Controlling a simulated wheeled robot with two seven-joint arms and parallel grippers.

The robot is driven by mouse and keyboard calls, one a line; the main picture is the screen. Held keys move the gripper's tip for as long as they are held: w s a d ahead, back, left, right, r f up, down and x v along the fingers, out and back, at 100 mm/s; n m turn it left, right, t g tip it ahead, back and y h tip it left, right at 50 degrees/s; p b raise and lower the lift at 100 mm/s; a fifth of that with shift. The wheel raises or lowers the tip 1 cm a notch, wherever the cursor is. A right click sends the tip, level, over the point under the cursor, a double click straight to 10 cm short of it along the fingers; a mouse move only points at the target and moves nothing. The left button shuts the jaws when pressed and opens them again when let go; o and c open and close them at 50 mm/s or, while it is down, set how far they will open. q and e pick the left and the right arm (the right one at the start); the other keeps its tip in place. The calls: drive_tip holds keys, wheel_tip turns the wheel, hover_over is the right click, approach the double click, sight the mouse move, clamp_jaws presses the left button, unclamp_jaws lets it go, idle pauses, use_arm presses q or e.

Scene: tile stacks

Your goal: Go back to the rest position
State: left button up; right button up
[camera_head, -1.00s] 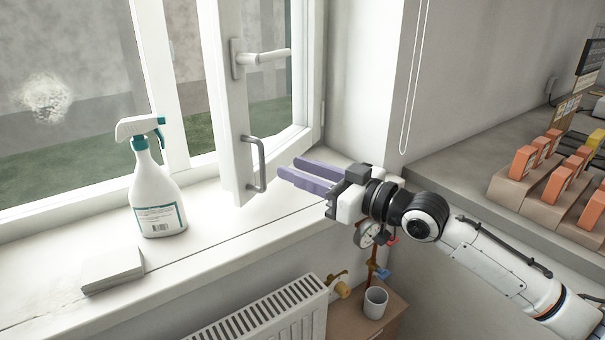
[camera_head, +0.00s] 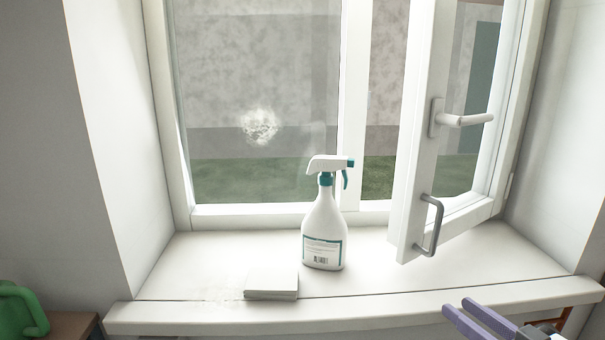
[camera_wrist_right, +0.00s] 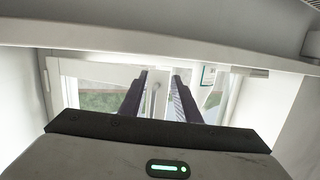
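My right gripper (camera_head: 480,318) shows at the lower right of the head view, in front of the sill's front edge. Its two purple fingers are apart with nothing between them. In the right wrist view the gripper (camera_wrist_right: 162,78) points toward the window, its fingers spread on either side of the grey pull handle (camera_wrist_right: 151,100) seen beyond. The handle (camera_head: 431,226) is on the window sash (camera_head: 413,180), which stands ajar into the room. The gripper is clear of the handle in the head view. My left gripper is not in view.
A white spray bottle (camera_head: 323,235) stands upright on the sill (camera_head: 200,262). A flat pale stack (camera_head: 271,283) lies near the sill's front edge. A whitish smudge (camera_head: 259,126) marks the left pane. A green object (camera_head: 20,310) is at the lower left.

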drive_tip(key=s+a+f+g, duration=0.1)
drive_tip(key=s+a+f, duration=0.15)
drive_tip(key=f, duration=0.35)
drive_tip(key=s+a+f+g+h, duration=0.1)
drive_tip(key=s+f, duration=0.3)
drive_tip(key=f, duration=0.2)
drive_tip(key=s+a+f+g, duration=0.1)
drive_tip(key=s+a+f, duration=0.15)
drive_tip(key=f, duration=0.45)
drive_tip(key=s+a+f+g, duration=0.2)
drive_tip(key=s+a+f, duration=0.2)
drive_tip(key=s+f, duration=0.2)
drive_tip(key=s+a+f+g+h, duration=0.1)
drive_tip(key=s+a+f+g, duration=0.1)
drive_tip(key=s+a+f, duration=0.2)
drive_tip(key=s+f, duration=0.2)
drive_tip(key=s, duration=0.2)
drive_tip(key=shift+s+a+m, duration=0.15)
drive_tip(key=shift+s+m, duration=0.2)
drive_tip(key=shift+m, duration=0.05)
drive_tip(key=shift+r, duration=0.1)
